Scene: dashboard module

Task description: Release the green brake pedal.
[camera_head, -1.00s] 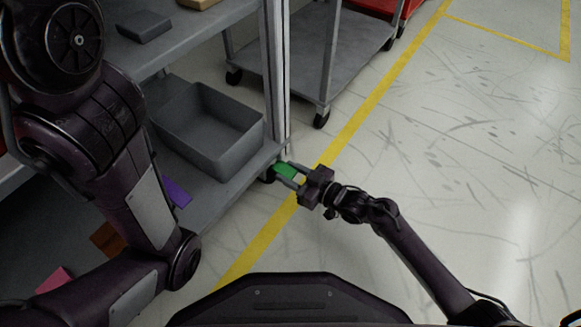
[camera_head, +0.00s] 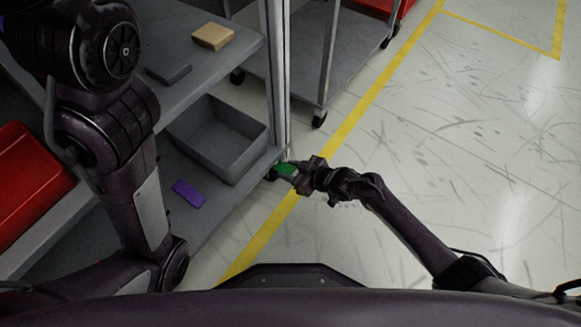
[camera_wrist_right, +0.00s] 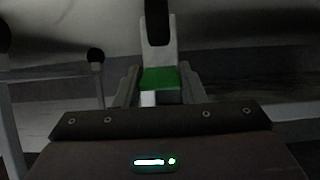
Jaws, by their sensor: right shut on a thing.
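The green brake pedal (camera_head: 286,170) sits low at the front corner of the grey shelf cart, by its caster. My right gripper (camera_head: 291,171) reaches it from the right and is shut on it. In the right wrist view the pedal (camera_wrist_right: 160,78) lies between the two fingers, with a pale wheel part behind and above it. The fingers partly hide the pedal in the head view. My left arm crosses the left side of the head view, and its gripper is not in view.
The shelf cart holds a grey bin (camera_head: 218,140), a purple block (camera_head: 188,193), a tan block (camera_head: 213,37) and a dark grey block (camera_head: 169,68). A red bin (camera_head: 30,185) is at the left. Another cart (camera_head: 320,60) stands behind. The floor at right is clear.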

